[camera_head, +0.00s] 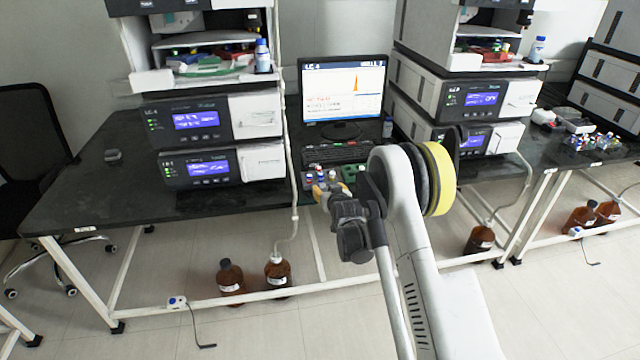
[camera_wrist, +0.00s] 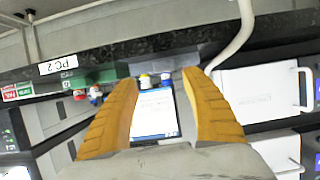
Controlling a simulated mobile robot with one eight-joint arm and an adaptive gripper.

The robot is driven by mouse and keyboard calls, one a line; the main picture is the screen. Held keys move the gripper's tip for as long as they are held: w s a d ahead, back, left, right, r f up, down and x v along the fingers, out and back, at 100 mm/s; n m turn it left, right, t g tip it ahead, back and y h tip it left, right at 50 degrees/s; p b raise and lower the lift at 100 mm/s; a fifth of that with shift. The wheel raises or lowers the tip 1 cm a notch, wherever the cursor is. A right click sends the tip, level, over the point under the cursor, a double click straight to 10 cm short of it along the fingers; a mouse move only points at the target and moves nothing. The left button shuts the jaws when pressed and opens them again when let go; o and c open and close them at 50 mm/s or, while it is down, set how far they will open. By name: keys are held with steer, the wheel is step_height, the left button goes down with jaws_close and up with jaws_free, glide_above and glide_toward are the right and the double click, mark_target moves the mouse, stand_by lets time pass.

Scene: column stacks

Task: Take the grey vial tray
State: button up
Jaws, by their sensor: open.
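My gripper (camera_head: 325,190) has yellow-orange fingers and hangs at the front edge of the dark bench, in front of the keyboard. In the wrist view my gripper (camera_wrist: 160,100) is open, with a wide gap between the fingers and nothing held. Small vials with coloured caps (camera_head: 311,178) stand just behind the fingers at the bench edge. In the wrist view, capped vials (camera_wrist: 145,80) show beyond the gap between the fingertips. A green tray (camera_head: 352,173) lies just right of the fingers.
A monitor (camera_head: 343,95) and keyboard (camera_head: 337,152) stand behind my gripper. Instrument stacks (camera_head: 205,168) (camera_head: 480,97) rise on both sides. Brown bottles (camera_head: 230,277) stand below the bench. More vials (camera_head: 595,142) sit on the right bench. The bench's left end is mostly clear.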

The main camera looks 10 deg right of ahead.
mark_target(324, 189)
steer(key=b+x, duration=0.1)
steer(key=x, duration=0.2)
steer(key=b+x, duration=0.1)
steer(key=shift+w+a+f+b, duration=0.2)
steer(key=shift+a+f+b, duration=0.2)
steer(key=shift+f, duration=0.15)
steer(key=shift+w, duration=0.25)
steer(key=shift+r, duration=0.1)
jaws_close()
